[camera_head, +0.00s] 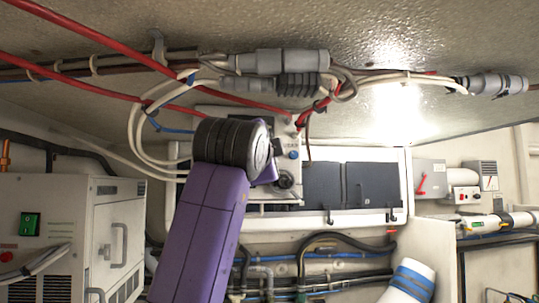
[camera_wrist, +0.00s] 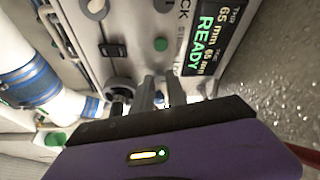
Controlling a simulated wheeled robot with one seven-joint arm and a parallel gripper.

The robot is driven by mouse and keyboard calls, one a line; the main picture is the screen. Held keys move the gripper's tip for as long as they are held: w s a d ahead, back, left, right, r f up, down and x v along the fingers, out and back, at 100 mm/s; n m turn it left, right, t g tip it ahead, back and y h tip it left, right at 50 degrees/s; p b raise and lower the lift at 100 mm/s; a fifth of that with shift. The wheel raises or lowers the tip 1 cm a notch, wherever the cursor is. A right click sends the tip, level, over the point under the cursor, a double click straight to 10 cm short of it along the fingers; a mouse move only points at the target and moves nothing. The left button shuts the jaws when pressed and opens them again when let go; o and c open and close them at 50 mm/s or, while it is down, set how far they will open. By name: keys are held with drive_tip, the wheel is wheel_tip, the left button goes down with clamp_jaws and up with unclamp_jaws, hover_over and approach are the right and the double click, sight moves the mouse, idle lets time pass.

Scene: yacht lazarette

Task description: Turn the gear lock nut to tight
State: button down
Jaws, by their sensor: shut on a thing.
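My gripper (camera_wrist: 157,92) is shut at a pale control panel (camera_wrist: 132,20). Its two grey fingers close on a small part at the panel face, taken to be the gear lock nut, mostly hidden by the fingers. The nut's marks cannot be read. In the head view the black wrist and purple arm cover my fingertips and part of the panel (camera_head: 285,124). The panel carries a green-lit display (camera_wrist: 212,40) reading READY and 65 mm, and a label ending in CK. A dark round knob (camera_wrist: 119,86) is just left of my fingers.
A green button (camera_wrist: 161,44) and a dark switch (camera_wrist: 112,50) sit on the panel. Red and white cables (camera_head: 150,60) hang close above my wrist. A white cabinet (camera_head: 70,230) stands left. A blue-banded white pipe (camera_wrist: 40,85) runs left of the panel.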

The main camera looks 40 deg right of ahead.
drive_tip(key=c, duration=1.3)
unclamp_jaws()
drive_tip(key=shift+c, duration=0.2)
drive_tip(key=b+v, duration=0.2)
drive_tip(key=v, duration=0.5)
drive_tip(key=shift+s+a+b, duration=0.3)
drive_tip(key=shift+b, duration=0.1)
drive_tip(key=shift+f, duration=0.1)
